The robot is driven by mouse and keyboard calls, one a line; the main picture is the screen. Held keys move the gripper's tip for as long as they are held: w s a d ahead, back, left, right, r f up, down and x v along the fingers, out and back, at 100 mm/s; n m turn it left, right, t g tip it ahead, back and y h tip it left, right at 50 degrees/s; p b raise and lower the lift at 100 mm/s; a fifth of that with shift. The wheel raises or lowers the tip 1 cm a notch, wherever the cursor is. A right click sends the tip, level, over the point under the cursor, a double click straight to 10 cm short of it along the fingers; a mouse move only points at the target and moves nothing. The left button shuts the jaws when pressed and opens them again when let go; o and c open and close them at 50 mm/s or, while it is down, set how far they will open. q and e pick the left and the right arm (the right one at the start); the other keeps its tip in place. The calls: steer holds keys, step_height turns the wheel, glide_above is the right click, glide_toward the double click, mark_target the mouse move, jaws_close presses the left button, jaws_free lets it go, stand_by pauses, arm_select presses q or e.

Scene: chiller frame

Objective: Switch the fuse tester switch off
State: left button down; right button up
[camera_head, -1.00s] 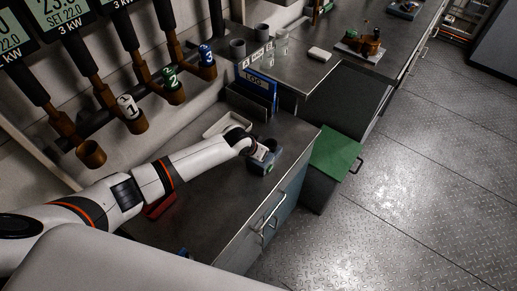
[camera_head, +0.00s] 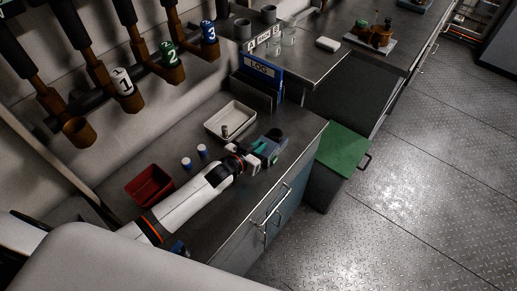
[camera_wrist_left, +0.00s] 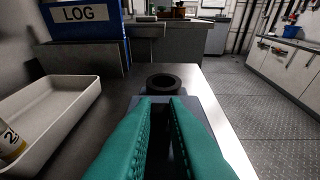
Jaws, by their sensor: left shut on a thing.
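The fuse tester (camera_head: 278,134) is a small grey-blue box with a dark round socket on top, near the front edge of the metal bench. In the left wrist view its dark ring socket (camera_wrist_left: 163,82) stands just beyond my fingertips. My left gripper (camera_head: 266,149) has teal fingers and is low at the tester. In the left wrist view the fingers (camera_wrist_left: 160,101) straddle a dark part of the tester, which I take to be its switch. The fingers hide most of that part, so its on or off position cannot be seen. My right gripper is not in view.
A white tray (camera_head: 211,124) holding a small cylinder lies behind the tester. A red bin (camera_head: 149,187) and two white-and-blue cylinders (camera_head: 194,158) stand to the left. A blue LOG binder (camera_head: 262,68) stands at the back. The floor at right is clear.

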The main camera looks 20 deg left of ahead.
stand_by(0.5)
arm_select(q)
steer(key=c, duration=1.4)
jaws_free()
steer(key=shift+c, duration=0.2)
steer(key=b+v, duration=0.1)
steer(key=v, duration=1.1)
steer(key=shift+f, duration=0.15)
steer(key=shift+s, duration=0.1)
